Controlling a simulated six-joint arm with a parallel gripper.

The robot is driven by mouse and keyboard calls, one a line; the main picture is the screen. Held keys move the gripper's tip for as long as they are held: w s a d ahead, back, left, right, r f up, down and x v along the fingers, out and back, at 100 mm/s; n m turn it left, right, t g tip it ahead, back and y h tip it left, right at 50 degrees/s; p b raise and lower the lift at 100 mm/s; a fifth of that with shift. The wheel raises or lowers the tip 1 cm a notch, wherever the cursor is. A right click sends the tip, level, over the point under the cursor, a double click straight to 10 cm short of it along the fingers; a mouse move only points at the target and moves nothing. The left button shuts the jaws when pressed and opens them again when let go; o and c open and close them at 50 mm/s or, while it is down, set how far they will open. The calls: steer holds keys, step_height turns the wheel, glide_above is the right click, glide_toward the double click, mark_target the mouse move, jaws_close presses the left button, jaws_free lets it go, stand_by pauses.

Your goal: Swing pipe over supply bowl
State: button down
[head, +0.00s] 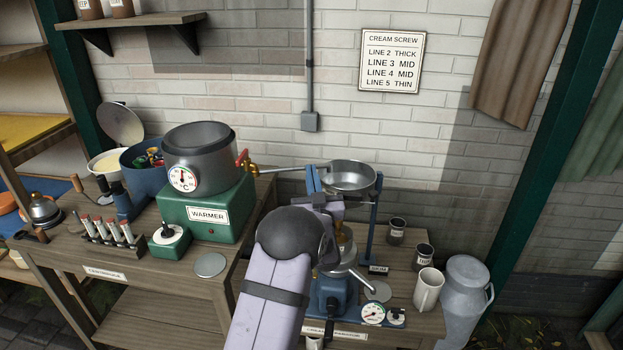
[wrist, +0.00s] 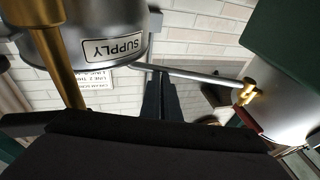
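The grey pipe (head: 290,169) runs right from the brass tap (head: 252,169) on the warmer's pot to the left rim of the supply bowl (head: 350,179). In the wrist view the pipe (wrist: 205,77) leads from the tap (wrist: 246,92) to the bowl marked SUPPLY (wrist: 105,48), seen from low down. I cannot tell whether its outlet end is inside the rim.
The green warmer (head: 205,213) with its dial pot (head: 198,160) stands left. Below the bowl is the blue separator base (head: 332,295), partly hidden by my arm. Jars (head: 397,230), a mug (head: 428,288) and a milk can (head: 466,285) stand right. A brick wall is behind.

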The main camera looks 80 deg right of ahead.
steer(key=shift+d+r, duration=0.1)
steer(key=shift+r, duration=0.2)
steer(key=s+a+b, duration=0.1)
steer(key=s+a, duration=0.1)
steer(key=a, duration=0.4)
steer(key=s+a+b, duration=0.1)
steer(key=s+a, duration=0.1)
steer(key=a, duration=0.4)
steer(key=shift+s+a+f, duration=0.25)
steer(key=shift+a+f, duration=0.05)
steer(key=shift+f, duration=0.15)
